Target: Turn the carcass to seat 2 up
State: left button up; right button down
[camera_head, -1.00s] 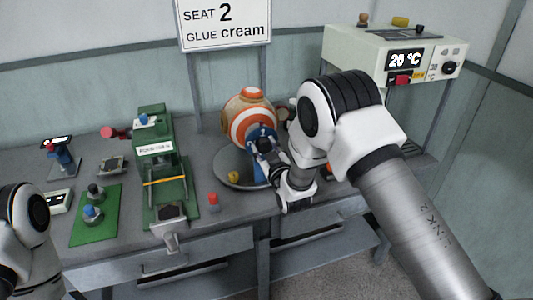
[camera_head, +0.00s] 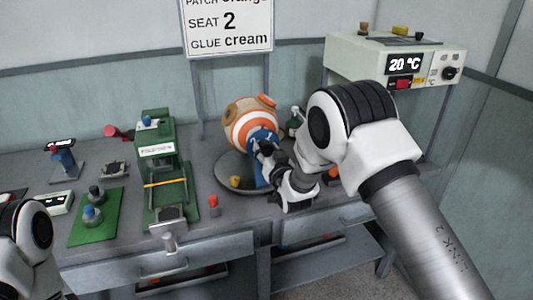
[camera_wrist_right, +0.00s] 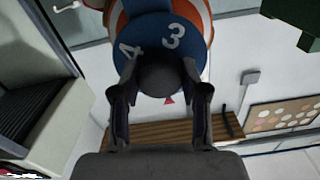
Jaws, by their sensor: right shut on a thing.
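The carcass (camera_head: 240,127) is an orange, white and tan ball on a blue stand above a grey round tray (camera_head: 226,178). An orange round boss (camera_head: 266,101) sticks out at its upper right. A blue numbered disc (camera_head: 258,134) is on its near side, with a 1 in view. My right gripper (camera_head: 262,150) is at this disc. In the right wrist view, the gripper (camera_wrist_right: 160,90) is shut on a dark round knob (camera_wrist_right: 163,75) at the disc (camera_wrist_right: 190,58), which shows 3 and 4. A red triangle (camera_wrist_right: 168,100) shows below the knob. My left gripper is out of view.
A sign (camera_head: 228,25) reads seat 2, glue cream. A green press (camera_head: 157,150) stands left of the carcass. A heater box (camera_head: 385,62) reading 20 °C is at the right. A green bottle (camera_head: 294,122) stands behind my right arm. A red-capped item (camera_head: 213,203) is near the front edge.

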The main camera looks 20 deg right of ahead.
jog(key=shift+f+m+b, duration=0.1)
jog(key=shift+m+b, duration=1)
jog(key=shift+m, duration=1.6)
jog(key=shift+m+b, duration=0.75)
jog(key=shift+m, duration=2.05)
jog(key=c, duration=0.6)
grip_release()
jog(key=shift+d, duration=0.1)
jog(key=s, duration=1.2)
jog(key=shift+d, duration=0.2)
